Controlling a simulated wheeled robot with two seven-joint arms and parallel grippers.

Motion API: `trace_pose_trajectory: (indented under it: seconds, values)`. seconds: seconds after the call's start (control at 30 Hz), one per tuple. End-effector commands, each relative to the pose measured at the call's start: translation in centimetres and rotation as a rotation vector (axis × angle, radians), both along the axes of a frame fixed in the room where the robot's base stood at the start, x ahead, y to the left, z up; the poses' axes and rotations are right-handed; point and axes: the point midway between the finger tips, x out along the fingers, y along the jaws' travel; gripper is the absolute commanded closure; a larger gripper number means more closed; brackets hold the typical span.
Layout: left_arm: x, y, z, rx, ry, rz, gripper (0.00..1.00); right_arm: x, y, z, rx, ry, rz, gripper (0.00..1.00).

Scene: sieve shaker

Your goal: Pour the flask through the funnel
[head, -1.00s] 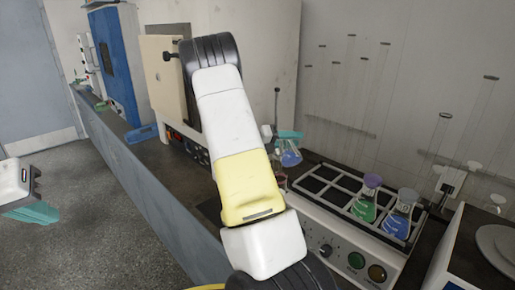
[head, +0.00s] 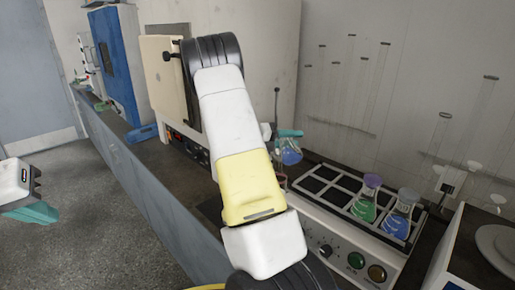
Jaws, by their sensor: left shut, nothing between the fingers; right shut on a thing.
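My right gripper (head: 290,132), with teal fingers, is shut on a small flask (head: 291,155) of blue liquid. It holds the flask above the bench, just right of my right arm, near a thin upright rod. Below the flask is a partly hidden glass piece with a reddish tint (head: 280,180). I cannot make out a funnel, and my arm covers much of this spot. My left gripper (head: 38,212) is shut and empty at the far left, over the floor and away from the bench.
A shaker with a white gridded top (head: 318,200) holds a green flask (head: 364,203) and another blue flask (head: 398,222). A beige cabinet (head: 163,75) and a blue cabinet (head: 118,62) stand farther left. A white-topped device (head: 490,250) is at the right.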

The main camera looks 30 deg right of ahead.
Motion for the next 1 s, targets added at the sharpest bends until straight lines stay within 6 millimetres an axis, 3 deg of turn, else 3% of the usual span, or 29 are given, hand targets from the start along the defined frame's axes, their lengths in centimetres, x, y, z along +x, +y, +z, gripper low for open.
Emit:
trace_pose_trajectory:
  seconds: [1.0]
  values:
    - [0.0,0.0,0.0,0.0,0.0,0.0,1.0,-0.08,0.0,0.48,0.034,0.133,0.0,1.0]
